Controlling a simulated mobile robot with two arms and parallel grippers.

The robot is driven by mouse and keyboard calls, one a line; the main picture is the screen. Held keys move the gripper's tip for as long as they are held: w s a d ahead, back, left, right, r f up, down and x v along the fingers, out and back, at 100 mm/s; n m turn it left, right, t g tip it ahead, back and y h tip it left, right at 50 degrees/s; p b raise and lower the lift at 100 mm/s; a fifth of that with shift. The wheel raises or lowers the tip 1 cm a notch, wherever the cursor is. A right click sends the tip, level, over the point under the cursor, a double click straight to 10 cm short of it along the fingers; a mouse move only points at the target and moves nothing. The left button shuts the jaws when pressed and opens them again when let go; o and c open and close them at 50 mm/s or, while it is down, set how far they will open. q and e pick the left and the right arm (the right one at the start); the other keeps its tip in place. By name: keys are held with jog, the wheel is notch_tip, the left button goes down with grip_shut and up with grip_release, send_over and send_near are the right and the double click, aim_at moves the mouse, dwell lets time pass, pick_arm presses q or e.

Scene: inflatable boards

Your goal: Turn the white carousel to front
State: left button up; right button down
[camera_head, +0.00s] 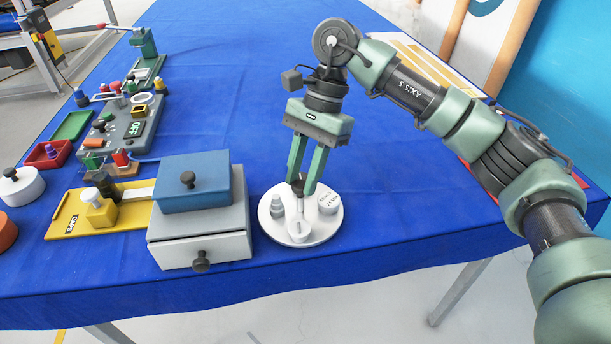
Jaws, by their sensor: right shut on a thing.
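The white carousel (318,233) is a round white turntable near the front edge of the blue table. It carries a grey stepped piece at its left, a white labelled cylinder (328,203) at its right and a white piece at its front. My right gripper (299,188) points down over the carousel's middle. Its green fingers are shut on a dark knob (298,187) there; the fingertips partly hide it. My left gripper is not in view.
A grey drawer box (200,237) with a blue lidded box (192,182) stands just left of the carousel. A yellow board (72,216), a grey device panel (125,128) and small trays lie farther left. The table right of the carousel is clear.

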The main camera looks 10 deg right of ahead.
jog(key=shift+w+r+n, duration=0.15)
jog(key=shift+n, duration=0.35)
dwell(0.3)
jog(key=c, duration=1.1)
grip_release()
jog(key=b+v, duration=0.1)
jog(key=v, duration=0.6)
jog(key=shift+w+d+r, duration=0.1)
jog(key=shift+r, duration=0.2)
